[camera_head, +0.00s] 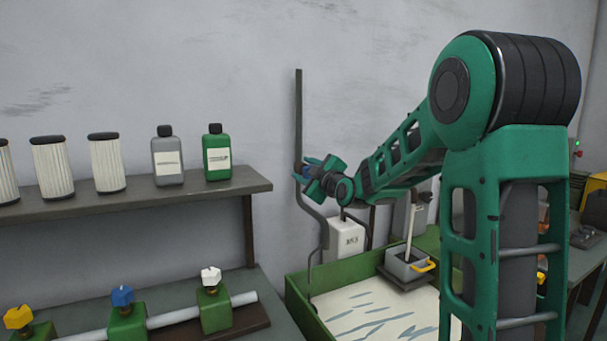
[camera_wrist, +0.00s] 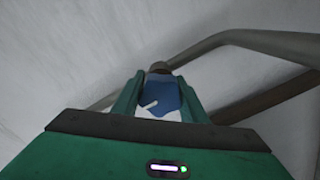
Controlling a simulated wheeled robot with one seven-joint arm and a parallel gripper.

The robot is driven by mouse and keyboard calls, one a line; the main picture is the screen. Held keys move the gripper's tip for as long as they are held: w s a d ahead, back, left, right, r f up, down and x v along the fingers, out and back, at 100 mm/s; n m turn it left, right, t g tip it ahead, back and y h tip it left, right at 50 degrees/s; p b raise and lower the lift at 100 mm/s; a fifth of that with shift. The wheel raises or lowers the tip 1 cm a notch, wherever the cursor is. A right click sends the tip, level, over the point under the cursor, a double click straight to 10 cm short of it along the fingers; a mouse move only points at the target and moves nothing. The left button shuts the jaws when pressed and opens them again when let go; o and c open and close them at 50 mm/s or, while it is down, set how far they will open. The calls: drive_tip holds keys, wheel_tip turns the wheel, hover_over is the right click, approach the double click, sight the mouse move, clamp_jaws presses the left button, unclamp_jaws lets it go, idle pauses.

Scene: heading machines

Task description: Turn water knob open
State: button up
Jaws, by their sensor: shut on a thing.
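A dark pipe (camera_head: 298,110) runs down the wall behind the green sink. A blue water knob (camera_wrist: 163,92) with a white mark sits on this pipe and shows between my fingers in the wrist view. In the head view, only a little blue of it shows by the fingers. My gripper (camera_head: 309,174) reaches the pipe from the right. In the wrist view, my gripper (camera_wrist: 160,88) has its two green fingers on either side of the knob and is shut on it. The fingers hide part of the knob.
A green sink (camera_head: 312,318) stands below, with a grey box (camera_head: 407,265) on it. A shelf (camera_head: 150,200) at left holds filters and two bottles. On the lower bench, yellow (camera_head: 18,317), blue (camera_head: 122,296) and white (camera_head: 211,276) knobs sit on a light pipe.

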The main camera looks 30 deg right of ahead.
drive_tip(key=shift+f+m, duration=0.1)
drive_tip(key=shift+m, duration=0.2)
drive_tip(key=m, duration=0.4)
drive_tip(key=shift+c, duration=0.2)
drive_tip(key=m, duration=0.4)
drive_tip(key=shift+d+m, duration=0.15)
drive_tip(key=shift+m, duration=0.25)
drive_tip(key=m, duration=0.4)
drive_tip(key=shift+d+m, duration=0.1)
drive_tip(key=shift+m, duration=0.2)
drive_tip(key=shift+d+f+m, duration=0.1)
drive_tip(key=shift+m, duration=1.8)
drive_tip(key=o, duration=1)
drive_tip(key=shift+o, duration=0.4)
